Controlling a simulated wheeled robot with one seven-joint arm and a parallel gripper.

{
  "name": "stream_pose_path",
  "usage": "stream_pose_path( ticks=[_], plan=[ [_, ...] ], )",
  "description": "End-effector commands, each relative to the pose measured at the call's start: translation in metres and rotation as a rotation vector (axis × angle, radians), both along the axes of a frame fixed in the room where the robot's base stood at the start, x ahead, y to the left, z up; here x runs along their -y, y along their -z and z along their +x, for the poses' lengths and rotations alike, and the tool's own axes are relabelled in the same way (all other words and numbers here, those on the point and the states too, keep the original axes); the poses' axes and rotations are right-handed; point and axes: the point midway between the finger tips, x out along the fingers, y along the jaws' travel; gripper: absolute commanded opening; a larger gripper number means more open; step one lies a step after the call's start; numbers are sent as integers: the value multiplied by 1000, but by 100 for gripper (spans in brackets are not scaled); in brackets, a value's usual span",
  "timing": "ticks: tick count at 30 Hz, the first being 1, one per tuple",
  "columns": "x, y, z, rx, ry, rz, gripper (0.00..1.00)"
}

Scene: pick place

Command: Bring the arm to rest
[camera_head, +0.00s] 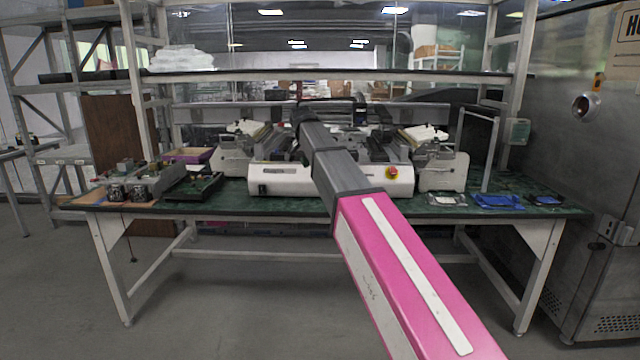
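My arm reaches from the bottom right up over the workbench, with a pink and white link near me and grey links beyond it. The far end of the arm is near the machine at the middle of the bench. I cannot make out my gripper or its fingers; the arm's own links or the dark clutter behind may hide them. I see nothing held.
The green-topped workbench (300,207) carries a white machine (280,179) with a red button (392,171). Circuit parts (140,188) lie at left, blue items (497,201) at right. A shelf (330,76) spans above. A steel cabinet (590,170) stands right. Floor in front is clear.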

Motion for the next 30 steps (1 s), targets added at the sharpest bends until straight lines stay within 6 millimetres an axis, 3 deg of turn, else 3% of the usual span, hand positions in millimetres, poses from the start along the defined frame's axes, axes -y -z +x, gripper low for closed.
stream_pose_path(
  ticks=[8,14,21,30],
  plan=[
    [52,106,-33,-78,-92,-4,47],
    [93,188,-70,-140,-174,6,47],
    [139,274,-126,-205,-266,29,47],
    [186,362,-212,-275,-370,73,47]
  ],
)
